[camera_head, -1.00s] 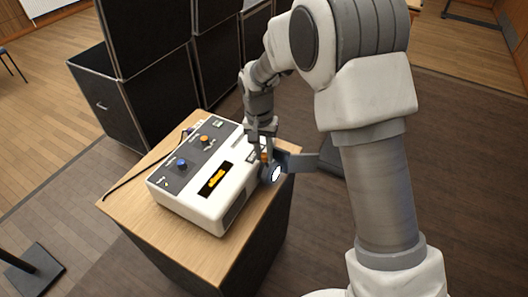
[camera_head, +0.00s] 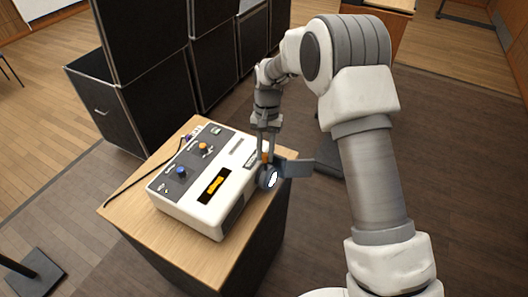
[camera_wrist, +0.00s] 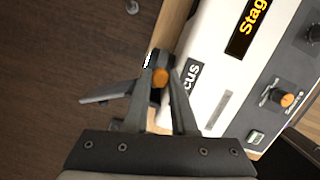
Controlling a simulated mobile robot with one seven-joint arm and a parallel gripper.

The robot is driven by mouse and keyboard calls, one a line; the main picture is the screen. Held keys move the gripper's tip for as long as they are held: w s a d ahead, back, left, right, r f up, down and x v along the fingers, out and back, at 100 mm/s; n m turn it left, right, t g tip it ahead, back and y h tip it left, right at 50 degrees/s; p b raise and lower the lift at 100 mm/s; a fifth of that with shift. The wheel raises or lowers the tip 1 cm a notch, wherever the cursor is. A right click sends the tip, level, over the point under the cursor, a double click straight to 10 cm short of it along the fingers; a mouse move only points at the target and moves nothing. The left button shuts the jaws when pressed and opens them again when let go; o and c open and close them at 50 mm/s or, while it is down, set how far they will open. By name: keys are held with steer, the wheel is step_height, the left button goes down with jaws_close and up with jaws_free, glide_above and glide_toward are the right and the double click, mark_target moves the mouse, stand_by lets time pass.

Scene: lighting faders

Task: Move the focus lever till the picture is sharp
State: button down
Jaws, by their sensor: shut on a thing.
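A white projector-like console (camera_head: 212,196) with a dark control panel stands on a wooden-topped stand. Its front side carries a dark round lens (camera_head: 268,178) with a bright face. The focus lever has an orange tip (camera_wrist: 160,77), beside the lens and the partly hidden "Focus" label (camera_wrist: 191,75) in the wrist view. My gripper (camera_head: 266,156) is shut on the orange lever tip, coming from above; the tip sits between the two fingertips (camera_wrist: 161,80).
A yellow-lettered display (camera_wrist: 251,30), a blue knob (camera_head: 181,171) and an orange knob (camera_head: 203,147) are on the console. A grey flap (camera_head: 299,167) juts out beside the lens. Black cases (camera_head: 160,100) stand behind. Floor to the right is mostly clear.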

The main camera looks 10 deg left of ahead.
steer(key=c, duration=0.7)
jaws_free()
steer(key=v, duration=1.7)
steer(key=shift+r, duration=0.25)
